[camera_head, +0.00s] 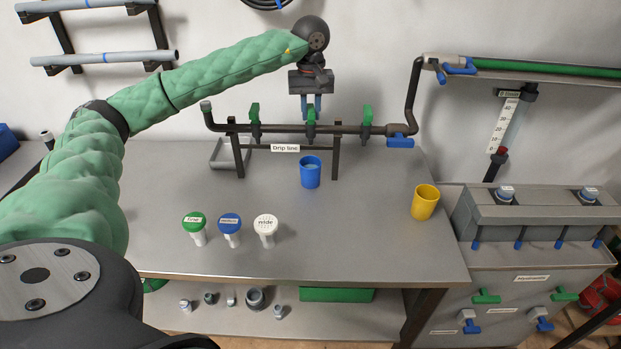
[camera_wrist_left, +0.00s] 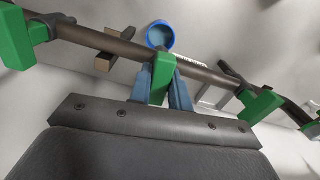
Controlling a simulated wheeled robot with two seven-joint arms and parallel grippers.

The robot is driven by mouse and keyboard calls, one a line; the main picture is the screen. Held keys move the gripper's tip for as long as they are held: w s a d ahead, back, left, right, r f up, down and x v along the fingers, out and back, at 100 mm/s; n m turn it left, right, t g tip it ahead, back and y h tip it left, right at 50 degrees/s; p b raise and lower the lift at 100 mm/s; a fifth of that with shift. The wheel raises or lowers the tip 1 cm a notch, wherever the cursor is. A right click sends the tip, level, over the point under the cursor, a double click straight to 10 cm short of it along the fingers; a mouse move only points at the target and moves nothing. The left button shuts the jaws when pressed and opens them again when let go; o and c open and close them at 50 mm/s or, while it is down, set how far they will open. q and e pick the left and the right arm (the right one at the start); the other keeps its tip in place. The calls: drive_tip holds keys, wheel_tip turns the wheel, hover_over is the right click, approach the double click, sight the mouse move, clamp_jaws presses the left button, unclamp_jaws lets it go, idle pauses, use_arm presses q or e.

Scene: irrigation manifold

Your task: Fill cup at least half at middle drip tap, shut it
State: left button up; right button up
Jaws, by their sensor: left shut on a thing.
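The drip line is a dark pipe (camera_head: 345,130) on two posts with three green tap handles. My left gripper (camera_head: 311,106) comes from above, its blue fingers shut on the middle green tap handle (camera_head: 310,116), which also shows between the fingers in the left wrist view (camera_wrist_left: 162,76). The blue cup (camera_head: 310,174) stands upright on the table below the middle tap. It shows beyond the pipe in the left wrist view (camera_wrist_left: 160,36). A lighter blue surface shows inside it; its level is hard to judge. No stream is clearly visible. My right gripper is out of view.
A yellow cup (camera_head: 425,202) stands at the table's right. Green, blue and white capped pieces (camera_head: 265,228) stand at the front. Left (camera_head: 254,118) and right (camera_head: 367,118) green tap handles flank the gripper. A blue-handled valve (camera_head: 400,141) sits at the pipe's right end.

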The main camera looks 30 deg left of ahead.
use_arm(q)
drive_tip(key=shift+f+m+b, duration=0.15)
drive_tip(key=shift+m+b, duration=0.2)
drive_tip(key=shift+m, duration=0.05)
drive_tip(key=shift+m+b, duration=0.3)
drive_tip(key=shift+m, duration=0.4)
drive_tip(key=o, duration=1.1)
drive_tip(key=shift+c, duration=0.2)
drive_tip(key=shift+r, duration=0.2)
drive_tip(key=shift+r+p, duration=1.6)
drive_tip(key=shift+r, duration=2.35)
